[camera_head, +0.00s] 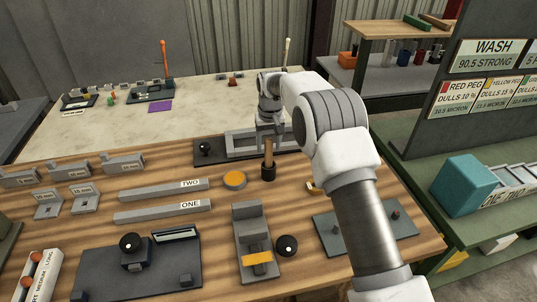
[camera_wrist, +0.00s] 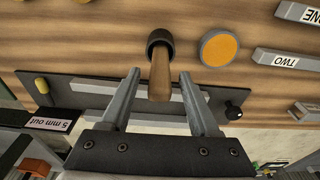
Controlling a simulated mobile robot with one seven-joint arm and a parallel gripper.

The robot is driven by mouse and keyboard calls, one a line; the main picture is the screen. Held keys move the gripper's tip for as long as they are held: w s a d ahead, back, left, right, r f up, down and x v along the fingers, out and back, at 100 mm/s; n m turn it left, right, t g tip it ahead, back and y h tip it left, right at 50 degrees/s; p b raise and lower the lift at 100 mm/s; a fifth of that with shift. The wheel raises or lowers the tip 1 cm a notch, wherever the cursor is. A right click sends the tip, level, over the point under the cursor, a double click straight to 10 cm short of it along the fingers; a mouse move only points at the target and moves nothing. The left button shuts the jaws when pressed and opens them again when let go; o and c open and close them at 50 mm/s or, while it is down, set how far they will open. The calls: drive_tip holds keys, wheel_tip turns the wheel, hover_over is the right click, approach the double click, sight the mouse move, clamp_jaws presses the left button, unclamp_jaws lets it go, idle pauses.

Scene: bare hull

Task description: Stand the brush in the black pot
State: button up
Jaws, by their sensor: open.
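The black pot (camera_head: 268,173) stands on the wooden bench top, near the middle of the head view. It also shows at the top of the wrist view (camera_wrist: 160,36). The brush, seen as a brown wooden handle (camera_head: 269,152), stands up out of the pot, close to upright. Its lower end is hidden inside the pot. My gripper (camera_head: 268,134) is above the pot, pointing down. In the wrist view my gripper (camera_wrist: 159,78) is open, with one finger on each side of the brush handle (camera_wrist: 160,72) and gaps showing between.
An orange-topped disc (camera_head: 234,180) lies left of the pot. Grey bars marked TWO (camera_head: 163,189) and ONE (camera_head: 162,211) lie further left. A dark plate with a grey frame (camera_head: 225,148) lies just behind. A grey stepped block (camera_head: 252,240) stands in front.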

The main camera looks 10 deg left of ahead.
drive_tip(key=r, duration=0.6)
drive_tip(key=shift+s+d+r, duration=0.2)
drive_tip(key=shift+s+r, duration=0.1)
drive_tip(key=shift+s, duration=0.05)
drive_tip(key=shift+r, duration=0.1)
drive_tip(key=s+d+r+m+t, duration=0.1)
drive_tip(key=s+d+r, duration=0.5)
drive_tip(key=d+r, duration=0.3)
drive_tip(key=s+d+r+m+t, duration=0.1)
drive_tip(key=s+d+r, duration=0.5)
drive_tip(key=d+r, duration=0.35)
drive_tip(key=s+d+f+m+t, duration=0.1)
drive_tip(key=s+d, duration=0.4)
drive_tip(key=s, duration=0.7)
drive_tip(key=s+d+f+m+t, duration=0.1)
drive_tip(key=s+d, duration=0.5)
drive_tip(key=s, duration=0.7)
drive_tip(key=shift+s+d+f+m+h, duration=0.2)
drive_tip(key=shift+f+m+h, duration=0.1)
drive_tip(key=shift+m, duration=0.3)
